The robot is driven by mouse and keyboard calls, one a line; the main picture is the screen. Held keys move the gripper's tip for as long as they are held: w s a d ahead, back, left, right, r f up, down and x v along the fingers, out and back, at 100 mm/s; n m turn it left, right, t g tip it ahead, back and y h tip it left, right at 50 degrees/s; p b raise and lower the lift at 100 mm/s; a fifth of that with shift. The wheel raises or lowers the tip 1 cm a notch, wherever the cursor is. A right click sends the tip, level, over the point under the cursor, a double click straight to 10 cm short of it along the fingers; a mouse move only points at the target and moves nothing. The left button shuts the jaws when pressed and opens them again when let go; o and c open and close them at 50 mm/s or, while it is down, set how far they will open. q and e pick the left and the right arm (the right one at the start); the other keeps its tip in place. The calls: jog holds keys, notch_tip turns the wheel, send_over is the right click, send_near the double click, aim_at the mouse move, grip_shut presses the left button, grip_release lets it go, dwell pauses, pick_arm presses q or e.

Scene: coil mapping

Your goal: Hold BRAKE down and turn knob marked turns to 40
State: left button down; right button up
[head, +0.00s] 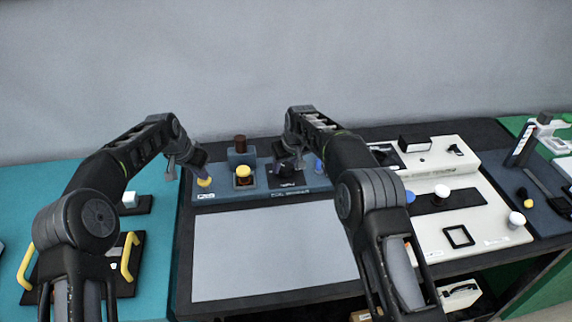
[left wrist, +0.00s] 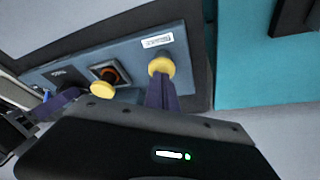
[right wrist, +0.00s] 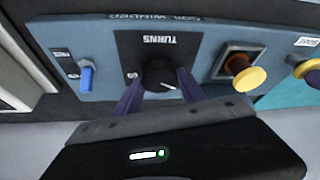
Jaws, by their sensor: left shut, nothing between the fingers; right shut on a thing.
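A yellow round button (head: 204,183) sits at the left end of the blue-grey panel, beside a small label too blurred to read. My left gripper (head: 198,168) is shut, its fingertips at this button; in the left wrist view the fingers (left wrist: 160,92) meet the yellow cap (left wrist: 162,65). I cannot tell how far it is pressed. The black TURNS knob (right wrist: 159,74) has a white pointer line, pointing down-right in the right wrist view. My right gripper (right wrist: 158,92) is shut on it, one finger each side. The dial numbers are too small to read surely.
A blue toggle (right wrist: 87,75) stands on the knob's other side. A grey mat (head: 270,250) lies clear in front. A white panel (head: 470,215) is to the right.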

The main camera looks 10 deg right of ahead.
jog(key=m+h, duration=0.1)
jog(key=m, duration=0.1)
jog(key=m+h, duration=0.1)
jog(key=m, duration=0.1)
jog(key=shift+a+m, duration=0.2)
jog(key=shift+m, duration=0.2)
jog(key=shift+m+h, duration=0.7)
jog(key=shift+m, duration=1.5)
jog(key=o, duration=1.4)
jog(key=shift+c, duration=0.2)
jog(key=shift+r, duration=0.1)
